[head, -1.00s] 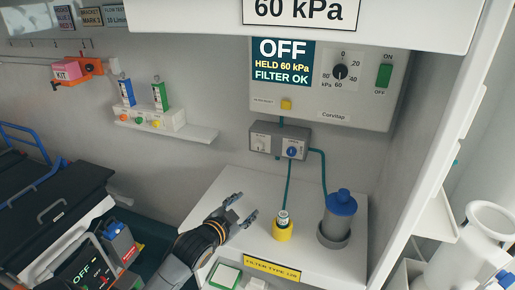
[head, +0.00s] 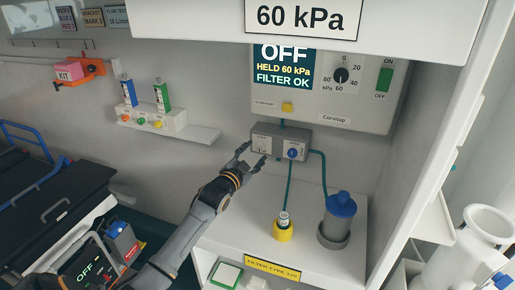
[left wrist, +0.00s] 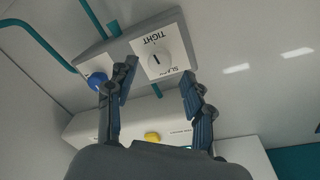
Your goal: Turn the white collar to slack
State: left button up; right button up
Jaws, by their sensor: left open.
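The white collar (left wrist: 158,62) is a round knob with a dark mark, on a white plate lettered TIGHT and SLACK in the left wrist view. The lettering appears upside down there, and part of SLACK is hard to read. In the head view the collar (head: 262,142) is on the left of a small grey box (head: 281,131) on the wall, partly behind my fingers. My left gripper (head: 254,156) is open just in front of it. In the left wrist view its fingers (left wrist: 158,78) stand on either side of the collar, with no clear contact. My right gripper is not in view.
A blue knob (head: 292,153) sits right of the collar on the same box. Teal tubes run down to a yellow-based fitting (head: 283,230) and a blue-capped canister (head: 341,205) on the white counter (head: 225,240). The control panel (head: 345,100) hangs above.

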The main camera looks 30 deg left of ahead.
aim_at(259, 148)
pick_arm(q)
jog(key=shift+w+a, duration=0.15)
jog(key=shift+w, duration=1.4)
grip_shut()
